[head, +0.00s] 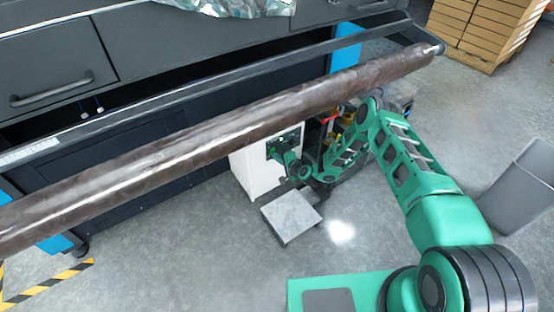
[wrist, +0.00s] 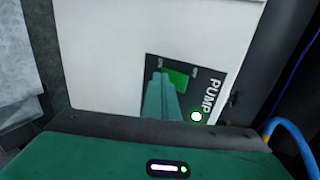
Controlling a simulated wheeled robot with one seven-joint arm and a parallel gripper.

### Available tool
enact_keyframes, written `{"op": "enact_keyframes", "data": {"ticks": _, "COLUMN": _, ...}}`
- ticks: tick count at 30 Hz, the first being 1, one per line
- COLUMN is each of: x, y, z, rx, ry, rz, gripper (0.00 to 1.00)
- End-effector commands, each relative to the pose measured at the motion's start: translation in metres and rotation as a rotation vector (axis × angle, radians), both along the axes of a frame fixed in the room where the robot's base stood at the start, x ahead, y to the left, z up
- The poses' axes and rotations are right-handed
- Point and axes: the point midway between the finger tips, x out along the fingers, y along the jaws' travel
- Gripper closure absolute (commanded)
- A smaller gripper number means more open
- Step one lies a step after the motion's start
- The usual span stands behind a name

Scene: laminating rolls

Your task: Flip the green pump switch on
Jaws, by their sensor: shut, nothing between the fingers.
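The green pump switch (wrist: 177,77) sits on a dark panel (wrist: 212,80) marked PUMP, on the front of a white box (wrist: 110,50). A round lamp (wrist: 196,117) on the panel glows, pale with a green rim. Small marks beside the switch are too small to read. My gripper (wrist: 160,78) is shut and empty, its green fingertips at the switch's edge, covering part of it. I cannot tell whether they touch it. In the head view, the white box (head: 248,172) stands under the long roll, and my gripper (head: 277,150) reaches its panel.
A long brown wrapped roll (head: 200,135) spans the dark machine above the box. A grey platform (head: 291,216) lies on the floor before the box. A blue hose (wrist: 290,135) runs at the right. A grey bin (head: 522,185) and stacked cartons (head: 483,30) stand right.

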Motion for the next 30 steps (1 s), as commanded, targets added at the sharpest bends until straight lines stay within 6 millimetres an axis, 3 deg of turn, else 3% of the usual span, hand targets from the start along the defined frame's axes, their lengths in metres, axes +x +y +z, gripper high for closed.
{"op": "enact_keyframes", "data": {"ticks": 18, "x": 0.001, "y": -0.001, "z": 0.017, "rx": 0.002, "ry": -0.001, "rz": 0.0, "gripper": 1.0}}
{"op": "enact_keyframes", "data": {"ticks": 30, "x": -0.001, "y": -0.002, "z": 0.017, "rx": 0.001, "ry": 0.0, "rz": 0.0, "gripper": 1.0}}
